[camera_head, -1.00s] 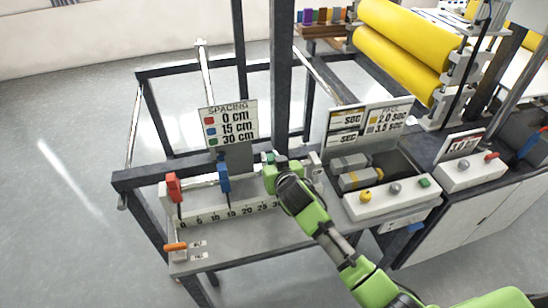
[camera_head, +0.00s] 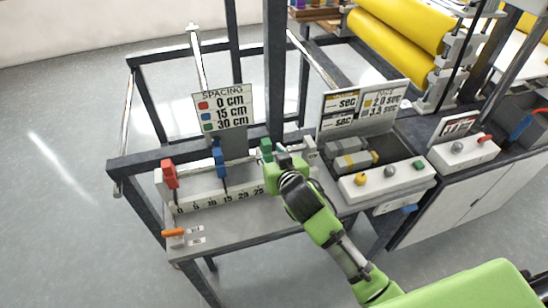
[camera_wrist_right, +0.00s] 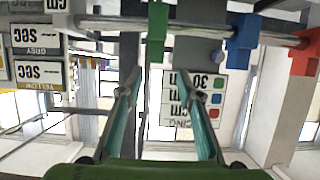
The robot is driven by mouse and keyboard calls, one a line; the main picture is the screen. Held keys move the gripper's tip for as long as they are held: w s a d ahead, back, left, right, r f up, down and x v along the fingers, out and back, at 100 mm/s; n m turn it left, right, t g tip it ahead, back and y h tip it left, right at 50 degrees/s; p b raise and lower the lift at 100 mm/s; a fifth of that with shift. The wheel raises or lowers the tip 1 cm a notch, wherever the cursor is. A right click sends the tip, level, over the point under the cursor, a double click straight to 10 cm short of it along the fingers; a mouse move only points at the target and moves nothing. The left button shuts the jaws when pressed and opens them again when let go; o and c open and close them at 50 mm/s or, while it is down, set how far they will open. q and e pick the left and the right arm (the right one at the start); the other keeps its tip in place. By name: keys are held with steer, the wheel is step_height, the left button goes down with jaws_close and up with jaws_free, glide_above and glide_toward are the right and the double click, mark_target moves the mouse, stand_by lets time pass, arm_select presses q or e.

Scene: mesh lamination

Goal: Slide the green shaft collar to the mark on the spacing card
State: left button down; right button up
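The green shaft collar (camera_head: 266,149) is on the horizontal rail, right of the blue collar (camera_head: 218,158) and red collar (camera_head: 170,174). The spacing card (camera_head: 250,123) stands behind the rail and pairs red with 0 cm, blue with 15 cm and green with 30 cm. My right gripper (camera_head: 284,158) is close beside the green collar. In the right wrist view, which is upside down, the gripper (camera_wrist_right: 160,80) is open and empty, with the green collar (camera_wrist_right: 157,32) beyond its fingertips. My right gripper hides the ruler's (camera_head: 215,199) high end. My left gripper is not in view.
A white rail end block (camera_head: 310,150) stands right of my gripper. Further right are a tray with grey and yellow blocks (camera_head: 352,160), a button panel (camera_head: 368,187) and yellow rollers (camera_head: 400,50). An orange-handled item (camera_head: 174,232) lies at front left.

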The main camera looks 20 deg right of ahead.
steer(key=shift+v, duration=2.15)
steer(key=shift+w, duration=0.1)
steer(key=s+d+f+n+g, duration=0.1)
steer(key=s+d+f+g, duration=0.2)
steer(key=s, duration=0.7)
steer(key=s+d+f+g, duration=0.1)
steer(key=s+f+g, duration=0.35)
steer(key=s, duration=0.65)
steer(key=s+d+f+n+g, duration=0.1)
steer(key=s+d+f+g, duration=0.3)
steer(key=s, duration=0.6)
step_height(320, 180, down, 29)
steer(key=a+b, duration=0.2)
steer(key=b, duration=0.2)
steer(key=s+d+f+g+b, duration=0.1)
steer(key=s+d+f+b, duration=0.2)
steer(key=s+f, duration=1.5)
step_height(320, 180, down, 3)
steer(key=shift+s+f, duration=0.1)
steer(key=shift+s, duration=0.1)
